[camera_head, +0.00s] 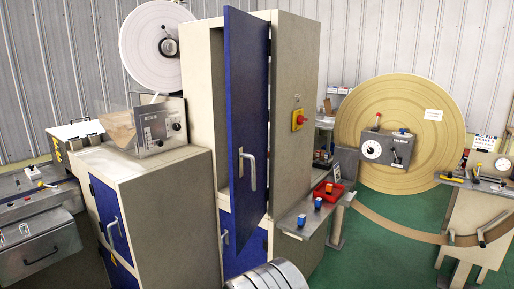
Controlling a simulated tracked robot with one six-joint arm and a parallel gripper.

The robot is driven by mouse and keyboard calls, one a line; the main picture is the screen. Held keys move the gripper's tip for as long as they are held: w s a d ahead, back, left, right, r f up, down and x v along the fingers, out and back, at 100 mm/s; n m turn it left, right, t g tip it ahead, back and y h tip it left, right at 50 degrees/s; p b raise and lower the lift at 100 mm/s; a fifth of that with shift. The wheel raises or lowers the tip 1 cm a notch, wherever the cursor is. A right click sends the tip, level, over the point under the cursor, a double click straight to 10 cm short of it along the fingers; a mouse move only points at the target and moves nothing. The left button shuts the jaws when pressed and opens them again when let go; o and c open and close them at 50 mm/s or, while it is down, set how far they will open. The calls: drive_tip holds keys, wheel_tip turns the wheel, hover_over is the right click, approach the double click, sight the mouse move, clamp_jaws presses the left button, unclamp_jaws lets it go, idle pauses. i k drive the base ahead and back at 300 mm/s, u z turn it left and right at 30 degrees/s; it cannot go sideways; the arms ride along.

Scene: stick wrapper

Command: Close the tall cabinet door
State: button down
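The tall cabinet (295,110) is beige and stands upright in the middle of the view. Its tall blue door (247,95) stands ajar. The door's left edge is swung out toward me, and its right edge lies by the cabinet's right side panel. The door hides most of the cabinet's inside. My gripper does not show in this view.
A lower cabinet (160,200) with a machine on top stands at left. A grey banded round part (270,277) is at the bottom edge. Green floor (375,255) is open at right.

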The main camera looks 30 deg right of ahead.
sight(247, 46)
drive_tip(key=z, duration=0.75)
drive_tip(key=i, duration=1)
drive_tip(key=u, duration=0.05)
drive_tip(key=k, duration=1.3)
drive_tip(key=u, duration=0.05)
